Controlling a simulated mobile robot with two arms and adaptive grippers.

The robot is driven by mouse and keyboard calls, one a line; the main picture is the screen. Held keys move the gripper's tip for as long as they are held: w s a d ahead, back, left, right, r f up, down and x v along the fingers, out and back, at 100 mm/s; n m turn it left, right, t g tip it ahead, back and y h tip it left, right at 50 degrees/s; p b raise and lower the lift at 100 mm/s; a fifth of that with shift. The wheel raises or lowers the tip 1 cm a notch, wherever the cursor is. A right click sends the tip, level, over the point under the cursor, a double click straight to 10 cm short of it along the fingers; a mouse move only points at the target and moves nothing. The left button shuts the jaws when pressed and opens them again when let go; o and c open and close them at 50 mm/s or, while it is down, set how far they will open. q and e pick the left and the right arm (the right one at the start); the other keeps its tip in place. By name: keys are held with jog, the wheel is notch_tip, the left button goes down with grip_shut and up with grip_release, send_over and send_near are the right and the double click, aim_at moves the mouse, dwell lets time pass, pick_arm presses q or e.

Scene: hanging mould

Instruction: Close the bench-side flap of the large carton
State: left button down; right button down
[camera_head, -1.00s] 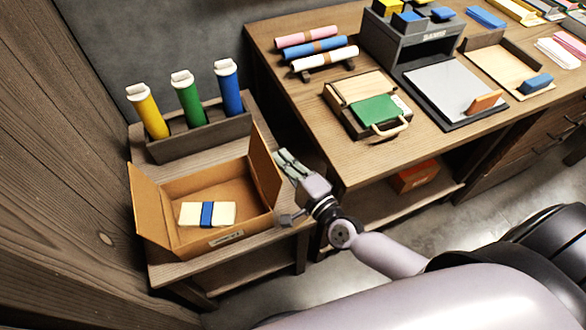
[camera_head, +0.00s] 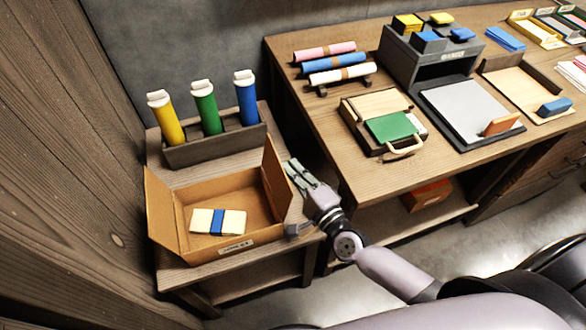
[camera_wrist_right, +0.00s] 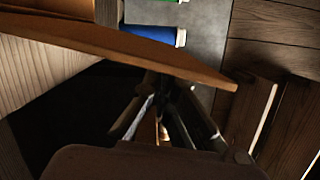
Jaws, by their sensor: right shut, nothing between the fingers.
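The large carton (camera_head: 165,215) stands open on a low wooden stand at the left. Its bench-side flap (camera_head: 275,172) stands up, leaning slightly outward, on the carton's right side. The left flap is also raised. My right gripper (camera_head: 296,171) is shut and empty, just outside the bench-side flap, between it and the workbench. In the right wrist view the flap (camera_wrist_right: 150,50) crosses above the closed fingers (camera_wrist_right: 165,115); I cannot tell whether they touch it. My left gripper is not in view.
A cream block with a blue band (camera_head: 232,222) lies in the carton. A dark rack (camera_head: 215,147) behind it holds yellow, green and blue tubes. The workbench (camera_head: 370,185) edge is close on the gripper's right. A wooden wall is at the left.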

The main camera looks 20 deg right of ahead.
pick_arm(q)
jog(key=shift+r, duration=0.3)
pick_arm(e)
jog(key=shift+a+r, duration=0.1)
